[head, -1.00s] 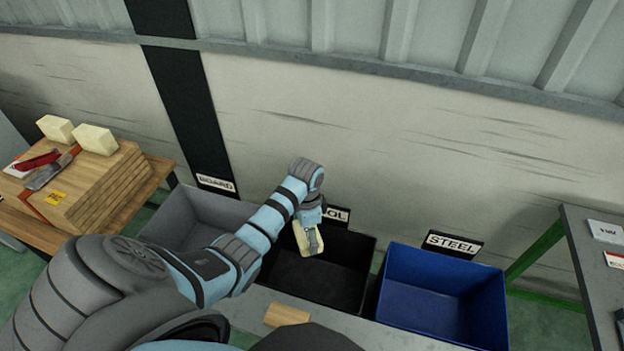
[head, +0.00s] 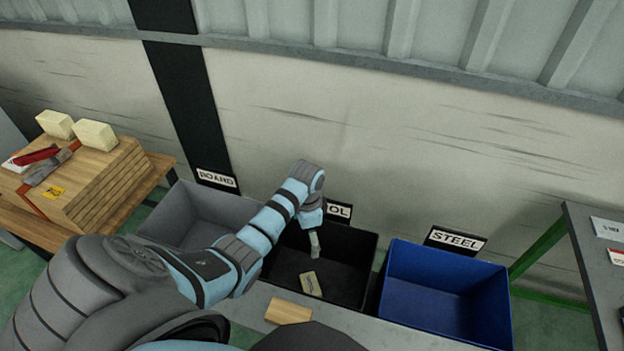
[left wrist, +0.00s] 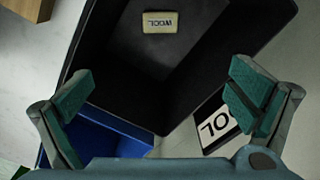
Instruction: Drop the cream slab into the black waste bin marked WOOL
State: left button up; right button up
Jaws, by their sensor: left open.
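The cream slab (head: 311,284) lies inside the black waste bin (head: 352,290), toward its front. In the left wrist view the slab (left wrist: 160,22) shows the word WOOL on its upper face. The bin's label (head: 338,210) at the back is partly hidden by my arm in the head view. My left gripper (head: 315,245) is above the bin, pointing down into it, clear of the slab. In the left wrist view its green-padded fingers (left wrist: 158,100) are wide apart with nothing between them. My right gripper is not in view.
A grey bin (head: 190,215) stands left of the black one, and a blue bin (head: 440,305) marked STEEL stands right. A wooden block (head: 288,312) lies on the ledge in front. A table with stacked boards (head: 105,185) is at the left, a grey table (head: 600,270) at the right.

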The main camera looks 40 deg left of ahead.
pick_arm(q)
notch_tip(320, 180, up, 7)
dwell(0.6)
